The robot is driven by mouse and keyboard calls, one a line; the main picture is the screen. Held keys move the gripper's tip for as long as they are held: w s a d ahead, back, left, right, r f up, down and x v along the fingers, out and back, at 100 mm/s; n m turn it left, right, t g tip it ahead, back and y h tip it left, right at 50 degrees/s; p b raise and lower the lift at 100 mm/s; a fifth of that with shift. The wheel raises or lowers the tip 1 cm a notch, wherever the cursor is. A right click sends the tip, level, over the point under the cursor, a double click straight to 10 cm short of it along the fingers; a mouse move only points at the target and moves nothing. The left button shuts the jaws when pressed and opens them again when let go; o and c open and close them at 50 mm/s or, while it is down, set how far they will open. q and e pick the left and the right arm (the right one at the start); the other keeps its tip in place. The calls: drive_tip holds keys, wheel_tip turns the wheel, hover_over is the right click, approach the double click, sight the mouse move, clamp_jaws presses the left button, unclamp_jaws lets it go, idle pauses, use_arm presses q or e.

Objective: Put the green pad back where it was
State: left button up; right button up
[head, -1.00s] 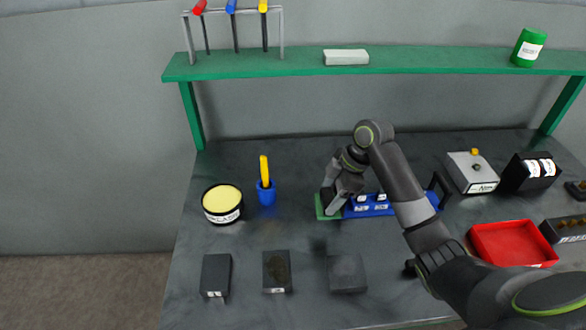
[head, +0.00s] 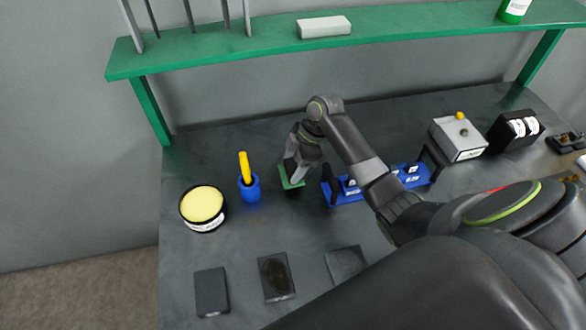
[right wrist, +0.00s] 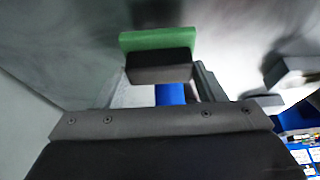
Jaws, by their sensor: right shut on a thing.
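The green pad (head: 291,183) shows in the head view at the tips of my right gripper (head: 295,172), left of the blue rack. My right gripper is shut on it. In the right wrist view the green pad (right wrist: 158,40) is a green slab with a dark block against it, in front of the fingers (right wrist: 160,90). I cannot tell how high it is above the table. My left gripper is not in view.
A blue cup (head: 249,190) with a yellow handle and a round tin (head: 203,209) with a yellow top stand to the left. The blue rack (head: 345,197) is close on the right. Dark blocks (head: 211,291) lie in front. A green shelf (head: 270,45) runs behind.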

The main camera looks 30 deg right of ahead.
sight(293, 172)
wheel_tip(293, 172, down, 2)
drive_tip(key=shift+f, duration=0.55)
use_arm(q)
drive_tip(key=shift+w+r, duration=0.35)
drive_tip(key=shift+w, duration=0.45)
use_arm(e)
drive_tip(key=shift+f, duration=0.15)
drive_tip(key=o, duration=1)
drive_tip(key=shift+c, duration=0.2)
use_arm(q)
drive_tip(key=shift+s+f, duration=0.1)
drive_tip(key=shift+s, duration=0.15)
